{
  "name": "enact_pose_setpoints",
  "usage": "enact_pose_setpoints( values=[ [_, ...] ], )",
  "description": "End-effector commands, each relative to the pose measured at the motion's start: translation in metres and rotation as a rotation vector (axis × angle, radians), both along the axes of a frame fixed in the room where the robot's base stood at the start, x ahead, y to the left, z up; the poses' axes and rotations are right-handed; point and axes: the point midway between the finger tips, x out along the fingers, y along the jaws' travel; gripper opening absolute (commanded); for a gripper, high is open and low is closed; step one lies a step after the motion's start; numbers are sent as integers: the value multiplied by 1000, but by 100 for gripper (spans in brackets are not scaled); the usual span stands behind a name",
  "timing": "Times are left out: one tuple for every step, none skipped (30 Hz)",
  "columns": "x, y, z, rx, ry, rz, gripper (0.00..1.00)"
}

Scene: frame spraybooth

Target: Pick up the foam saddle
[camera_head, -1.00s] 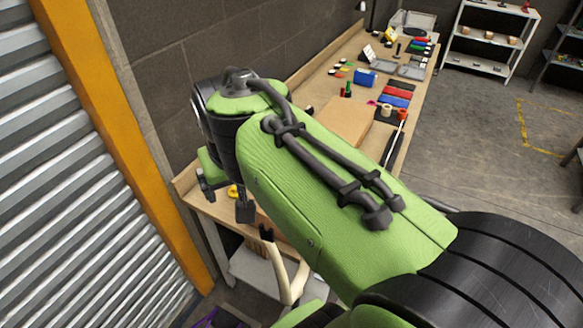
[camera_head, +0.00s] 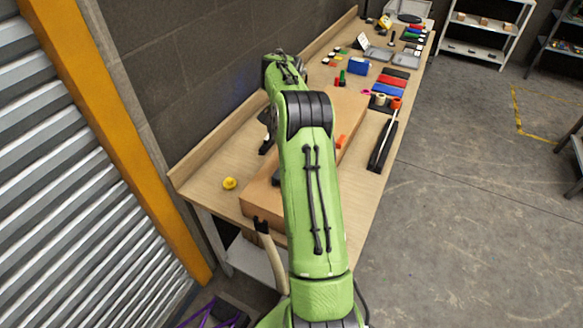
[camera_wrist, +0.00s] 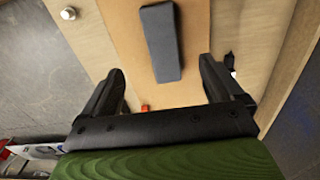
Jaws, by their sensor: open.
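A dark grey oblong pad, which looks like the foam saddle (camera_wrist: 160,45), lies on a brown board in the wrist view. A small dark part of it (camera_head: 277,178) shows beside my arm in the head view; the rest is hidden there. My gripper (camera_wrist: 161,70) is open and empty, with a finger to each side of the pad's near end in the wrist view. The fingers look above the board and apart from the pad. In the head view my gripper (camera_head: 266,137) hangs over the board, partly hidden by my arm.
The brown board (camera_head: 262,196) lies on a long wooden workbench (camera_head: 205,185) against a wall. A yellow roll (camera_head: 229,183) sits at its left. An orange piece (camera_head: 341,141) is on the board. A black tray (camera_head: 382,146) lies right; several tools and boxes stand farther back.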

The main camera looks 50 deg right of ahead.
Motion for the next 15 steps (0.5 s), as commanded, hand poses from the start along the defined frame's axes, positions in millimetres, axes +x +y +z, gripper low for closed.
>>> enact_pose_setpoints(
  values=[
    [-1,1,-15,4,4,2,94],
    [-1,1,-23,6,5,3,94],
    [-1,1,-34,6,6,2,94],
    [-1,1,-41,5,4,2,94],
    [-1,1,-49,5,5,2,94],
    [-1,1,-59,5,5,3,94],
    [-1,1,-65,4,5,3,94],
    [-1,1,-72,5,4,4,94],
    [0,1,-79,3,4,4,94],
    [0,1,-83,3,4,4,94],
    [0,1,-87,1,2,5,94],
    [0,1,-91,1,2,5,94],
    [0,1,-94,1,2,6,94],
    [1,1,-97,1,2,6,94],
    [1,0,-103,2,3,6,94]
  ],
)
